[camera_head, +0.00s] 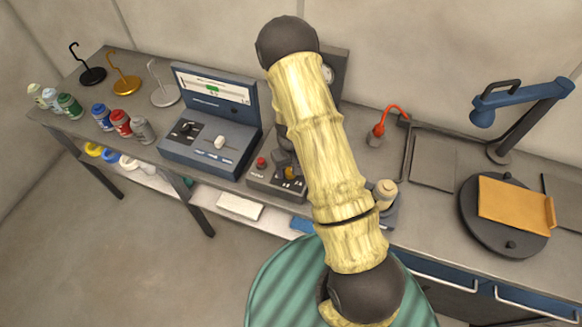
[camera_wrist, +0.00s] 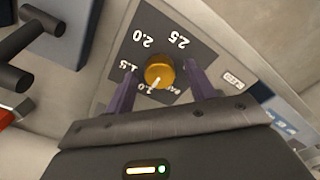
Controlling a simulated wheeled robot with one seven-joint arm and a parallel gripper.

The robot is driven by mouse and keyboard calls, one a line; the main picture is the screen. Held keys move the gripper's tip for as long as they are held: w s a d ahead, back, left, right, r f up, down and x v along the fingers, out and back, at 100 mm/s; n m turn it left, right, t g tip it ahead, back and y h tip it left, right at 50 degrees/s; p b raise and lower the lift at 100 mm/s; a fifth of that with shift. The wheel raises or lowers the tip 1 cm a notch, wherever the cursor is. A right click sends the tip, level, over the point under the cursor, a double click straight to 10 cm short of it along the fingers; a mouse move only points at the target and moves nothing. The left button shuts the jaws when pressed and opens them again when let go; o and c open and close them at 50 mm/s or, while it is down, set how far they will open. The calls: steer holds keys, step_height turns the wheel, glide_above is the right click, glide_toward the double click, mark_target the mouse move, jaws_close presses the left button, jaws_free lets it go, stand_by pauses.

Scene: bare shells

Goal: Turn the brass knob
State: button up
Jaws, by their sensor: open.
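The brass knob (camera_wrist: 159,72) sits on a dark dial plate (camera_wrist: 143,22) marked 1.0, 1.5, 2.0 and 2.5. Its pale pointer line points toward the 1.0 mark. My gripper (camera_wrist: 160,82) is open, with one purple finger on each side of the knob. Gaps show between the fingers and the knob, and I cannot tell how deep the fingertips reach. In the head view the knob (camera_head: 291,173) shows on a small control box (camera_head: 262,184) on the bench, beside my arm. My arm hides most of my gripper there.
A red button (camera_head: 261,162) is on the same box, left of the knob. A blue meter console (camera_head: 195,160) stands left. A pale knobbed device (camera_head: 385,192) stands close right of my arm.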

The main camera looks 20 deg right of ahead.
steer(key=c, duration=1)
steer(key=shift+o, duration=0.2)
steer(key=shift+m, duration=0.5)
steer(key=shift+f+m+b, duration=0.1)
steer(key=shift+m+b, duration=0.35)
steer(key=shift+m, duration=0.15)
steer(key=m+b, duration=0.1)
steer(key=m, duration=0.8)
steer(key=shift+m, duration=0.3)
